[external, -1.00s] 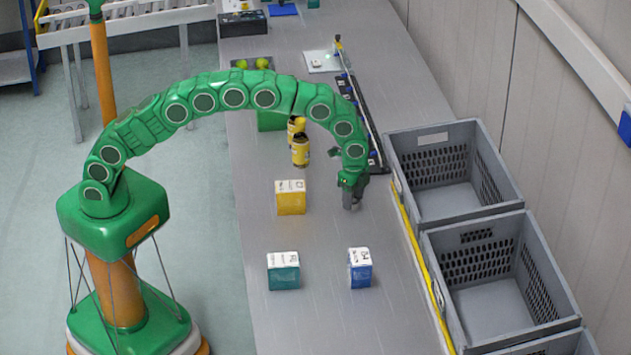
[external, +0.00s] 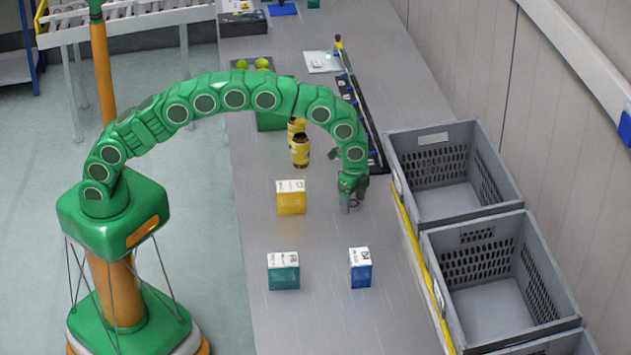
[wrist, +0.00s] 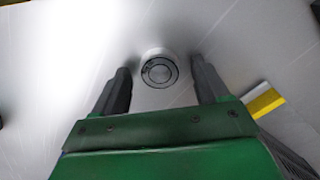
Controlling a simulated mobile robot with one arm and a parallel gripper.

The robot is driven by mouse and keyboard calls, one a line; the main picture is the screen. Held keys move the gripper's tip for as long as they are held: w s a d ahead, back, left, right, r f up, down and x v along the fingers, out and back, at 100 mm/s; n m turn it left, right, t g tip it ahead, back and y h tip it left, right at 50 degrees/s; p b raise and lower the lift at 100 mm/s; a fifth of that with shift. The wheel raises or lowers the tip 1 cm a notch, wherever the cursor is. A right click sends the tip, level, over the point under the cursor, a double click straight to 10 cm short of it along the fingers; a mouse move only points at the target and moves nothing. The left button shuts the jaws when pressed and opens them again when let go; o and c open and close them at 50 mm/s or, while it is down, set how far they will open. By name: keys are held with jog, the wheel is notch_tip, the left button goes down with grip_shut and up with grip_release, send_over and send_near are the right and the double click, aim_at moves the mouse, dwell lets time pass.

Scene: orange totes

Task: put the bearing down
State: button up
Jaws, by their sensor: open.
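The bearing (wrist: 159,71) is a round dark grey ring with a flat disc-like face in the wrist view. It rests on the grey metal table (wrist: 60,60), between and slightly beyond my two fingers. My gripper (wrist: 162,80) is open, with a visible gap between each finger and the bearing. In the external view my gripper (external: 350,204) points down close to the tabletop, left of the grey crates. The bearing is too small and too covered by the fingers to make out there.
A grey crate (external: 431,137) and a nearer grey crate (external: 503,222) line the right edge. A yellow box (external: 290,198), a teal box (external: 283,272) and a blue box (external: 360,268) stand on the table. Yellow-and-black cans (external: 300,151) stand behind.

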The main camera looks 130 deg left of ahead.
aim_at(352, 204)
notch_tip(352, 204, up, 12)
dwell(0.6)
jog(key=shift+r, duration=0.1)
jog(key=s+d+r, duration=0.4)
jog(key=s+d, duration=0.1)
jog(key=d, duration=0.5)
jog(key=s+d+r, duration=0.4)
jog(key=d, duration=0.6)
jog(key=s+d+r, duration=0.4)
jog(key=s+d, duration=0.1)
jog(key=d, duration=0.5)
jog(key=s+d+f, duration=0.1)
jog(key=s+d, duration=0.4)
jog(key=s, duration=0.5)
jog(key=s+d+f+g, duration=0.1)
jog(key=s+d, duration=0.3)
jog(key=s, duration=0.6)
jog(key=s+d+f, duration=0.2)
jog(key=s+d, duration=0.3)
jog(key=s, duration=0.6)
jog(key=shift+d+g, duration=0.3)
jog(key=shift+g, duration=0.1)
